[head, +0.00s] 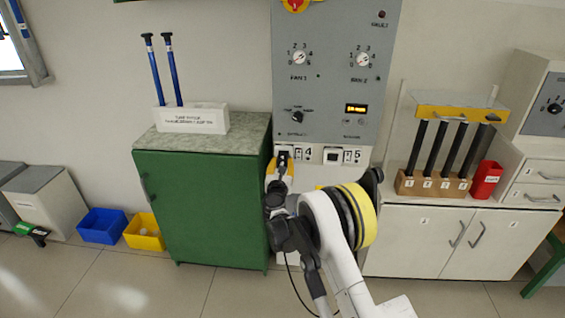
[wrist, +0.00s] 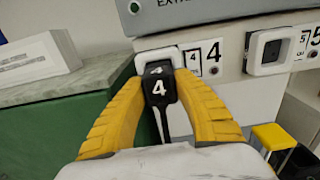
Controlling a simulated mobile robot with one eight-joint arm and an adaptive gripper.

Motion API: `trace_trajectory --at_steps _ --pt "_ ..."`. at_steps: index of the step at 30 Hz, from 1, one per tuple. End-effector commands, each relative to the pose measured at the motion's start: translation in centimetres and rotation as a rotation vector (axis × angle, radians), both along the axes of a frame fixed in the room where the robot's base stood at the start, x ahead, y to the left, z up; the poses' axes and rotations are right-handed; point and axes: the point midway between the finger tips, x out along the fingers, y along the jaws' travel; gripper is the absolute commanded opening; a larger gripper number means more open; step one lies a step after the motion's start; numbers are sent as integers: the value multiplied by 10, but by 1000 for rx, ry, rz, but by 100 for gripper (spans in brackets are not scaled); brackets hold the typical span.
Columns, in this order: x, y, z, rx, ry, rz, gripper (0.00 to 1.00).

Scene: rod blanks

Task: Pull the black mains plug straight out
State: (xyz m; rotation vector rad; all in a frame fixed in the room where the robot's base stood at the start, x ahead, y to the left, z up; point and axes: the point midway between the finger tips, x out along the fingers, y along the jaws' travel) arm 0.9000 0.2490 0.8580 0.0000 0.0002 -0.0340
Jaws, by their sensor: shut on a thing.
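The black mains plug (wrist: 159,92), marked with a white 4, is between the yellow fingers of my gripper (wrist: 160,76) in the wrist view. My gripper is shut on it, one finger on each side. The white-framed socket (wrist: 158,53) beside the 4 label is directly behind the plug. I cannot tell whether the plug is fully seated. A cord hangs below the plug. In the head view my gripper (head: 282,165) is at the lower left of the grey panel, and my arm hides much of the plug.
Socket 5 (wrist: 268,51), white with a dark centre, is just to the right. The grey control panel (head: 333,100) is above. A green cabinet (head: 205,210) stands close on the left.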

Motion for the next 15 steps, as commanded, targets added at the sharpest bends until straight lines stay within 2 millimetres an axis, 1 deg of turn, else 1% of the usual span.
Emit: trace_trajectory --at_steps 15 --pt "-14 0 0 0 0 0 0"
